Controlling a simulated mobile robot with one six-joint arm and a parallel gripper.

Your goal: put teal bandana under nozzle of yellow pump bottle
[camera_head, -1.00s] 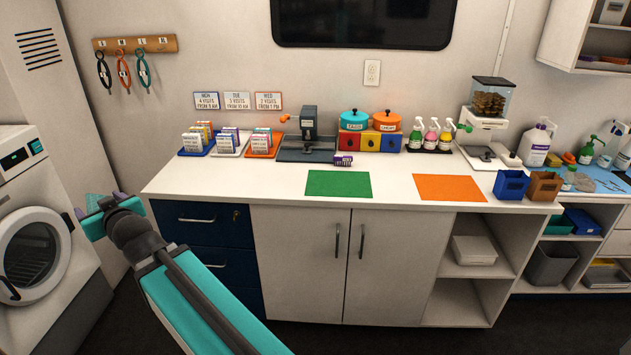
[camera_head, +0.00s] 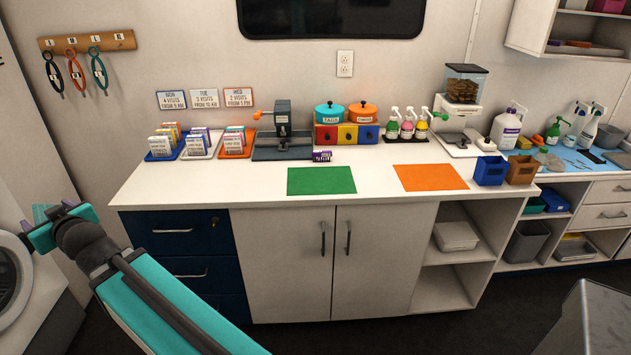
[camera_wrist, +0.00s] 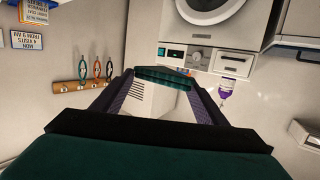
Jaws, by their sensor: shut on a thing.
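The yellow pump bottle (camera_head: 421,129) stands upright at the right end of a row with a green and a pink one, in a dark tray (camera_head: 408,139) at the back of the counter. Its nozzle is small in this view. My gripper (camera_head: 54,210) is at the far left, in front of the counter's left end and far from the bottles. In the wrist view, my gripper (camera_wrist: 163,84) is shut on a folded teal cloth, the teal bandana (camera_wrist: 163,77), held flat across the fingertips. The head view does not show the bandana clearly.
A green mat (camera_head: 321,180) and an orange mat (camera_head: 429,177) lie on the counter. A small purple box (camera_head: 321,156) and a dark press (camera_head: 283,145) stand behind them. A dispenser (camera_head: 463,110) is right of the bottles. A grey object (camera_head: 590,320) shows at lower right.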

